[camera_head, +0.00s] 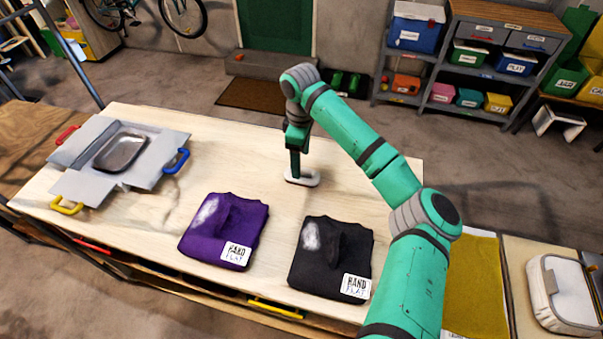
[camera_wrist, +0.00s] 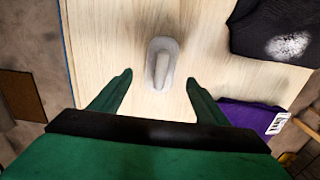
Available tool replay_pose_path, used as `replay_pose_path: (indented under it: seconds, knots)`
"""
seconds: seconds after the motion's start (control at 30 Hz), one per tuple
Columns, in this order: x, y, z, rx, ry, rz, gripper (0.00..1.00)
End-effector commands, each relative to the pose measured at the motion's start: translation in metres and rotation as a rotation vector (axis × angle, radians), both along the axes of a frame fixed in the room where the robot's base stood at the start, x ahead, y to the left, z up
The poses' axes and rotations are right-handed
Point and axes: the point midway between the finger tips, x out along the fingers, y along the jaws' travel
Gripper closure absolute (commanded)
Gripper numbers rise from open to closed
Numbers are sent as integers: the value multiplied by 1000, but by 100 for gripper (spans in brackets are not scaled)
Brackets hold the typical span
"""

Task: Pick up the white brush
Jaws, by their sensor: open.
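The white brush (camera_head: 311,180) lies on the light wooden table (camera_head: 150,238) near its far side. In the wrist view the brush (camera_wrist: 161,63) shows as a pale oval with a raised handle along its middle. My gripper (camera_head: 296,176) points down at the brush and hides part of it in the head view. In the wrist view my gripper (camera_wrist: 158,88) is open and empty, with its two green fingers apart on either side of the brush's near end. The exact height of the fingertips above the table is hard to tell.
A folded purple garment (camera_head: 225,225) and a folded black garment (camera_head: 318,262) lie on the table's near side, both with pale patches. A grey box with open flaps (camera_head: 88,140) stands at the left. The table around the brush is clear.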

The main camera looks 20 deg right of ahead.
Motion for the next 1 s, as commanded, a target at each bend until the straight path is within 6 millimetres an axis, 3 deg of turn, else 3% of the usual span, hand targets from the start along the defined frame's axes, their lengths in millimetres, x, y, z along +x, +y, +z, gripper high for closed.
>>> replay_pose_path:
  seconds: [0.27, 0.53, 0.87, 1.0]
  knots:
    - [0, 1, -20, -1, 2, 1, 31]
    - [0, -3, -56, 0, 1, -7, 31]
    - [0, 0, -63, 0, 0, -3, 31]
    - [1, 0, -63, 0, 0, -3, 62]
